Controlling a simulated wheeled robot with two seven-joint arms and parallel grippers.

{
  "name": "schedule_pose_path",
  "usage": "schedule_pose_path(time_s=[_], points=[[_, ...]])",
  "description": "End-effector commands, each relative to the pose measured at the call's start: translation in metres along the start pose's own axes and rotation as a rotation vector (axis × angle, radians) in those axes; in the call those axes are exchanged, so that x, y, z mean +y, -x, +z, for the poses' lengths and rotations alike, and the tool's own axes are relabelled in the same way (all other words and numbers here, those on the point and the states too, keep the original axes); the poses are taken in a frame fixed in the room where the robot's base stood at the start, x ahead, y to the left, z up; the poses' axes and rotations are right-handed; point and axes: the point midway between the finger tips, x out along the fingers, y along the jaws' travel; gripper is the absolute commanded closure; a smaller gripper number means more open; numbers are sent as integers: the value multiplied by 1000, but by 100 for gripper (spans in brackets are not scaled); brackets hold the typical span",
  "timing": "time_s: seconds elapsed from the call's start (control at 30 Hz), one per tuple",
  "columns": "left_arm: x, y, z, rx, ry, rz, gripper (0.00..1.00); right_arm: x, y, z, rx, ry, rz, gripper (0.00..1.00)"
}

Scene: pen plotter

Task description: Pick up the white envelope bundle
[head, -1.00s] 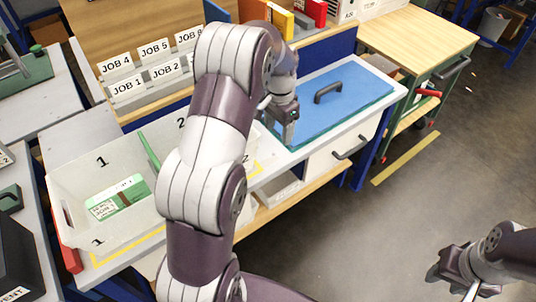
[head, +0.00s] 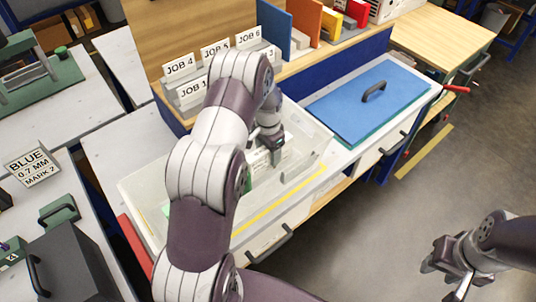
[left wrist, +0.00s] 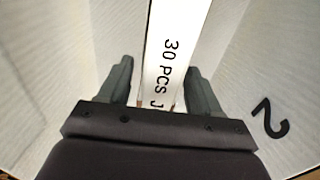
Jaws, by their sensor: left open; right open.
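The white envelope bundle (left wrist: 172,45), printed "30 PCS", stands between the fingers of my left gripper (left wrist: 158,85) in the left wrist view. The fingers are open, one on each side of it; I cannot tell whether either touches it. In the head view my left gripper (head: 274,150) is down in the white bin (head: 318,150), in the compartment marked 2 in the wrist view. A white piece of the bundle (head: 258,160) shows beside the fingers. My left arm hides much of the bin. My right gripper (head: 443,282) is open and empty, over the floor.
Bin walls rise close on both sides of the left gripper. A blue board (head: 368,100) with a dark handle lies right of the bin. A rack of JOB cards (head: 215,60) stands behind. A dark box (head: 70,265) sits at lower left.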

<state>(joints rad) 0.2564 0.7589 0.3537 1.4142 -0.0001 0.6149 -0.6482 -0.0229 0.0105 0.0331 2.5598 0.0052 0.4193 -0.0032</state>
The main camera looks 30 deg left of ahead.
Motion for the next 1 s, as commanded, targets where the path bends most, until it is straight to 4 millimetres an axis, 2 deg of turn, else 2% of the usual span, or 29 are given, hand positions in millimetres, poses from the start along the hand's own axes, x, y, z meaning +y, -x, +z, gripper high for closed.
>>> schedule_pose_path(time_s=[0.1, 0.27, 0.3, 0.37, 0.4, 0.47, 0.5, 0.77, 0.87, 1.0], points=[[0, -9, 0, 0, 0, 0, 36, 0, 1, 0, -1, 0, 0, 57], [0, -10, 0, 1, -1, 0, 36, 0, 1, 0, -1, 0, 0, 57], [0, -10, 0, 0, -1, 0, 43, 0, 1, 0, -1, 0, 0, 57], [0, -9, 0, 0, -1, 0, 62, 0, 1, 0, -1, 0, 0, 57], [0, -9, 0, 0, -1, 0, 75, 0, 1, 0, -1, 0, 0, 57], [0, -9, 0, 0, -1, 0, 95, 0, 1, 0, -1, 0, 0, 57], [0, -9, 0, 0, -1, 0, 98, 0, 1, 0, -1, 0, 0, 57], [0, -5, -1, 2, -1, -2, 98, 0, 0, 0, -1, 0, 0, 57], [-1, 13, -1, 5, -1, -4, 98, 0, -3, 1, -1, 0, 0, 57], [-1, 50, -1, 5, -1, -4, 98, 0, -8, 1, -1, 0, 0, 57]])
